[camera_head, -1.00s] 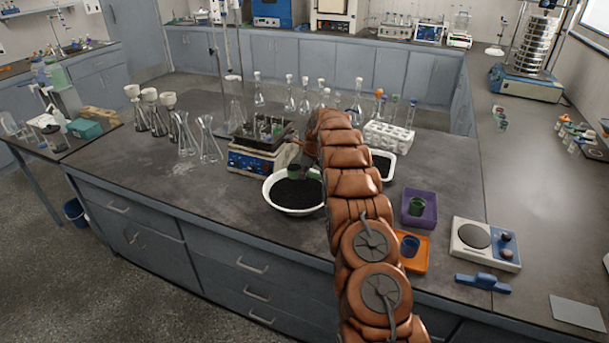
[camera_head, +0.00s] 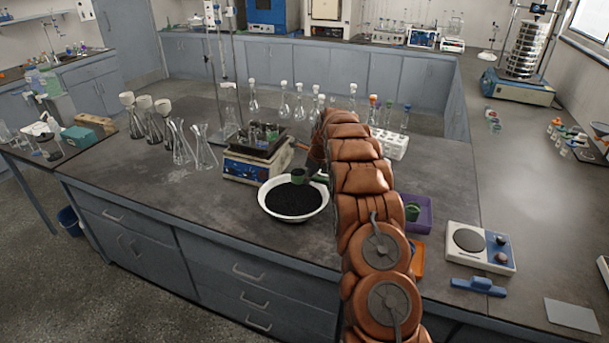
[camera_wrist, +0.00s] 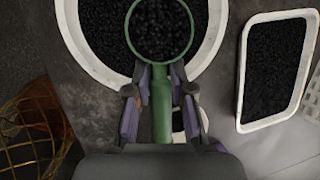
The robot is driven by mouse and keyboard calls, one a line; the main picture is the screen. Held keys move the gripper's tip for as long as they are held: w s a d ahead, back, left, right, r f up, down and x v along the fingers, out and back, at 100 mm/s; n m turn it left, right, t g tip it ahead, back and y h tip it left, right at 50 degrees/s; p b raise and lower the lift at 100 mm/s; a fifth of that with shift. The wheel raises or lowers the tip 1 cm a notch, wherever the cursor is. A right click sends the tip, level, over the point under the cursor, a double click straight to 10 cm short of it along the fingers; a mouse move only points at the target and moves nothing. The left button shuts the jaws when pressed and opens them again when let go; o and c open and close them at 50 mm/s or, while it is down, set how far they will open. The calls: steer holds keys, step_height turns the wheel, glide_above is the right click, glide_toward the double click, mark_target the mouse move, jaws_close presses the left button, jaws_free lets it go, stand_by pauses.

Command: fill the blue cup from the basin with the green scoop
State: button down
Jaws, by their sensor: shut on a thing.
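The green scoop (camera_wrist: 161,30) is held over the white basin (camera_wrist: 80,45) and its bowl is full of black grains in the wrist view. My gripper (camera_wrist: 160,100) is shut on the scoop's green handle. In the head view the scoop (camera_head: 298,176) shows at the basin's far side, with black grains (camera_head: 293,201) filling much of the basin (camera_head: 264,207). I cannot tell how high the scoop is above the grains. The blue cup is hidden behind my arm; only part of an orange tray (camera_head: 418,262) shows there.
A green cup (camera_head: 412,211) stands in a purple tray (camera_head: 427,222) right of my arm. A white tray of black grains (camera_wrist: 275,70) lies right of the basin. A scale (camera_head: 480,245) is at the right.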

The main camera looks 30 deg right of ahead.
mark_target(327, 181)
steer(key=shift+s+d+r, duration=0.1)
steer(key=shift+s+d, duration=0.3)
steer(key=shift+s, duration=0.4)
steer(key=shift+s+d, duration=0.4)
steer(key=shift+s, duration=0.35)
steer(key=shift+s+d, duration=0.25)
steer(key=shift+s, duration=0.4)
steer(key=shift+s+d, duration=0.55)
steer(key=shift+s, duration=0.3)
steer(key=shift+s+d+b, duration=2.4)
steer(key=shift+s+d, duration=0.5)
steer(key=shift+s, duration=3.05)
steer(key=shift+s+d+b, duration=2.4)
steer(key=shift+s+d, duration=0.55)
steer(key=shift+s, duration=2.95)
steer(key=shift+s+d+b, duration=2.4)
steer(key=shift+s+d, duration=0.5)
steer(key=shift+s, duration=3.05)
steer(key=w+a+n+g+h+b, duration=0.1)
steer(key=w+a+g+h+b, duration=0.1)
steer(key=w+g+h+b, duration=0.2)
steer(key=w+a+n+g+h+b, duration=0.1)
steer(key=w+a+g+h+b, duration=0.2)
steer(key=g+h, duration=0.5)
steer(key=shift+w+g+b, duration=0.45)
steer(key=shift+g+b, duration=0.3)
steer(key=shift+g, duration=1.75)
